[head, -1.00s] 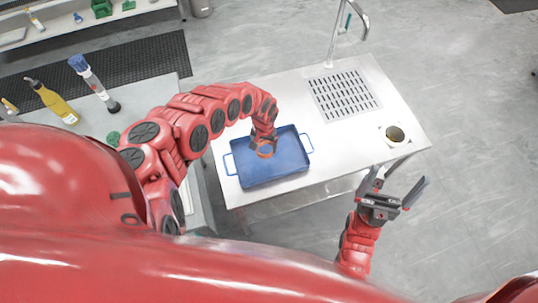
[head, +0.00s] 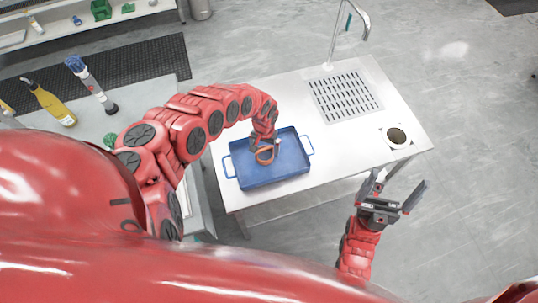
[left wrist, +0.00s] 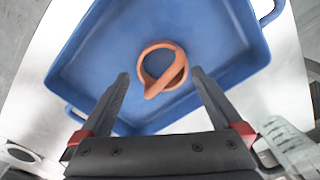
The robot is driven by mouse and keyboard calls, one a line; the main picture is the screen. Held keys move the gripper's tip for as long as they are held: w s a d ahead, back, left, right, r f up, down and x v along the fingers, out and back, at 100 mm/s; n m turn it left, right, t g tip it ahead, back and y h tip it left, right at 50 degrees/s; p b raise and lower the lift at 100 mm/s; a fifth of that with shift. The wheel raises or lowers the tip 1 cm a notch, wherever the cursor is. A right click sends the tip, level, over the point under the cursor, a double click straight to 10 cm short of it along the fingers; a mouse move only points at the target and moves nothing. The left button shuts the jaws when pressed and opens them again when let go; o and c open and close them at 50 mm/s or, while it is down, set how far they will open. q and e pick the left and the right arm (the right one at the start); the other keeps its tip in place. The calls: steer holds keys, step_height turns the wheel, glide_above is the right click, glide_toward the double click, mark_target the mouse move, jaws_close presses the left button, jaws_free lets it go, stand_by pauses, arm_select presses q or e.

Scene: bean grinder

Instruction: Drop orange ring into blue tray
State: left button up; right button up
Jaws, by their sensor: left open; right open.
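The orange ring (left wrist: 163,68) lies in the blue tray (left wrist: 220,32), near the middle of its floor in the left wrist view. It has a band or handle across it. I cannot tell whether the fingers touch the ring. The blue tray (head: 293,163) stands on the steel table. My right gripper (head: 398,186) is open and empty, in front of the table's right part.
The steel table (head: 345,140) has a drain grid (head: 345,95), a faucet (head: 345,32) and a round hole (head: 396,136) at the right.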

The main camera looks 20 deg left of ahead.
arm_select(q)
step_height(320, 180, up, 16)
steer(key=p, duration=0.4)
steer(key=shift+a+r, duration=0.15)
steer(key=shift+a, duration=0.05)
